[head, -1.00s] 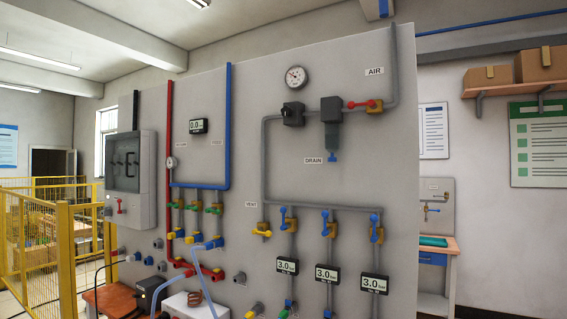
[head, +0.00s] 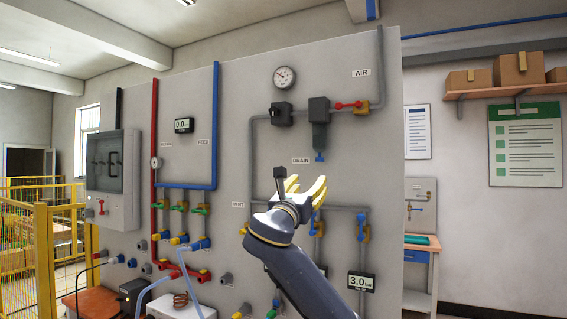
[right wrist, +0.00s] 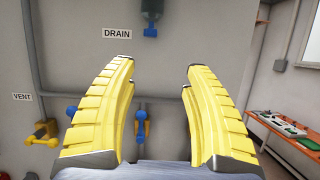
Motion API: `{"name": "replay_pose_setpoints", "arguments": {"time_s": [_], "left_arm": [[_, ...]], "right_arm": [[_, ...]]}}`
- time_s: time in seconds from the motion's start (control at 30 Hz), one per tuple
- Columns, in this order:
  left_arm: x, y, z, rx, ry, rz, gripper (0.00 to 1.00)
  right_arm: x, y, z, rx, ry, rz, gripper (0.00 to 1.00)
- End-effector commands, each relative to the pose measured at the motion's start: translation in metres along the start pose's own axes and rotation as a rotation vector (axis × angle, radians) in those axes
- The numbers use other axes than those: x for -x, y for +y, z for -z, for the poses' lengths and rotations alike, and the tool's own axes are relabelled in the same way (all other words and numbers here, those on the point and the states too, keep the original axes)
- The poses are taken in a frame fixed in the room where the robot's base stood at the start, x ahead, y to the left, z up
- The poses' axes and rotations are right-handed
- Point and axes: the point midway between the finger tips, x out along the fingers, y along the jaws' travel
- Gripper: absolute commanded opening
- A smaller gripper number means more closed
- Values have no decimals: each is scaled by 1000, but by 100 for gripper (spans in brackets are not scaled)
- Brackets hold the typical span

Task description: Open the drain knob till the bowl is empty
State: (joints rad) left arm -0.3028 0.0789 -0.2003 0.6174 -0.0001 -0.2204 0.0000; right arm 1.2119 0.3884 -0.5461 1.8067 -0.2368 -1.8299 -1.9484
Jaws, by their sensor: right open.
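The drain knob (head: 320,157) is a small blue piece under the dark filter bowl (head: 319,137) on the grey panel, beside the DRAIN label. In the right wrist view the knob (right wrist: 150,31) and the lower part of the bowl (right wrist: 155,8) show at the top, above the gap between the fingers. My right gripper (head: 306,183) has yellow fingers, open and empty, and appears just below the knob in the head view. It does not touch the knob. Whether liquid is in the bowl cannot be told. My left gripper is not in view.
Grey pipes (head: 252,150) run around the bowl. A red-handled valve (head: 350,105) sits to its upper right. Blue-handled valves (head: 362,228) line the lower pipe, partly hidden by my right arm. A pressure gauge (head: 285,77) is at upper left.

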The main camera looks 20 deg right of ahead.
Motion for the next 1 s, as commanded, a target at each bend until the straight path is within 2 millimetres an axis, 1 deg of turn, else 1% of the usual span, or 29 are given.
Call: {"name": "replay_pose_setpoints", "arguments": {"time_s": [0.07, 0.13, 0.27, 0.37, 0.57, 0.8, 1.0], "left_arm": [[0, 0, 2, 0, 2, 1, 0], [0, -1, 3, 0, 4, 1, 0], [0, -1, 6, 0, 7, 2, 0], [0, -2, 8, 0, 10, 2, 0], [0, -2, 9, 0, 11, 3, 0], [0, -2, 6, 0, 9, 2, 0], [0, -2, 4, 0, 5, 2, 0]], "right_arm": [[5, 3, -3, 14, -3, 0, 50], [5, 4, -5, 21, -3, 1, 50], [-4, 5, -5, 25, -3, 2, 50], [-18, 4, -4, 26, -2, 3, 50], [-54, 4, -5, 24, -2, 4, 50], [-98, 4, -5, 23, -2, 3, 50], [-130, 5, -5, 24, -1, 1, 50]]}}
